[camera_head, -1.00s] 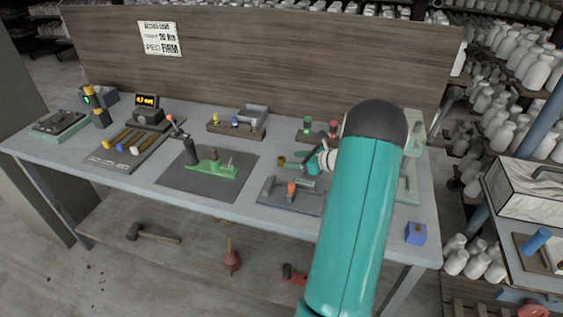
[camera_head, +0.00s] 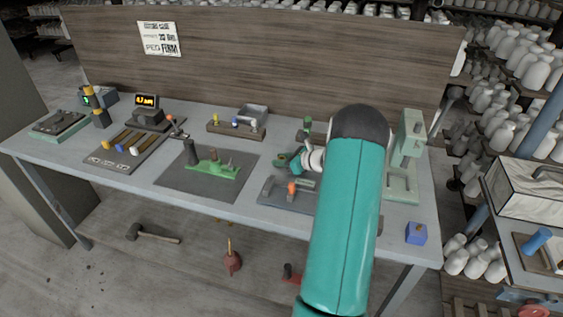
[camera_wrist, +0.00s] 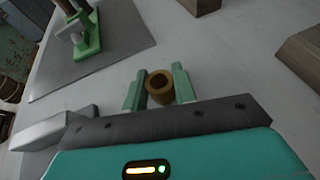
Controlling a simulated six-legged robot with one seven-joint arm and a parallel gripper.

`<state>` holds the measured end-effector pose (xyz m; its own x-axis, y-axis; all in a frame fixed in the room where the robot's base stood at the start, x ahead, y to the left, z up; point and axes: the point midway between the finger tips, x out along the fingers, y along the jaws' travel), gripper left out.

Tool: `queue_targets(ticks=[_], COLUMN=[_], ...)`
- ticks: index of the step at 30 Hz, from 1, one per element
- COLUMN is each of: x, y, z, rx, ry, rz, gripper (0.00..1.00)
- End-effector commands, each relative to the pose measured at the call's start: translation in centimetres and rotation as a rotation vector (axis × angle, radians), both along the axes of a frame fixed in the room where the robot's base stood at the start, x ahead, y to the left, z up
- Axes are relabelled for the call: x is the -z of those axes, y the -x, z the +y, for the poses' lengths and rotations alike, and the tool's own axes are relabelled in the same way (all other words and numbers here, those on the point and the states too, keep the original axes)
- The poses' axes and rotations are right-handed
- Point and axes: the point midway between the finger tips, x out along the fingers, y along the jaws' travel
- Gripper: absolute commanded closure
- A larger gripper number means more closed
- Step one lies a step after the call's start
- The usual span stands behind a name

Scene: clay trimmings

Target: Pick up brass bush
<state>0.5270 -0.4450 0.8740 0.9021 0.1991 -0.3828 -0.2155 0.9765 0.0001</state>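The brass bush (camera_wrist: 160,96) is a short, hollow, brownish-gold ring. In the wrist view it stands on the grey bench top (camera_wrist: 225,70) with its open hole facing up. My gripper (camera_wrist: 160,70) has its two green fingers on either side of the bush, one to the left and one to the right. The fingers are apart, and I cannot tell whether either touches the bush. In the head view my gripper (camera_head: 281,161) is low over the bench, right of the green fixture (camera_head: 212,168), and largely hides the bush.
A grey plate with an orange-knobbed clamp (camera_head: 291,188) lies just in front of my gripper. A pale green press (camera_head: 407,150) stands to the right, with a blue block (camera_head: 416,233) at the bench corner. A wooden peg rack (camera_head: 236,130) is behind left.

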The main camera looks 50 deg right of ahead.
Motion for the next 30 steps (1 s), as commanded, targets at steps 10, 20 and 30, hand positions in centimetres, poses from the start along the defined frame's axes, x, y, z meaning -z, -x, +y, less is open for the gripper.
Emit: queue_targets(ticks=[10, 20, 30], x=[-0.2, -3.5, -9.8], y=[0.0, 0.0, 4.1], z=[0.0, 0.0, 4.4], rx=[0.0, -0.001, 0.0], ry=[0.001, 0.004, 0.002], rz=[-0.001, -0.003, -0.001], gripper=[0.97, 0.97, 0.97])
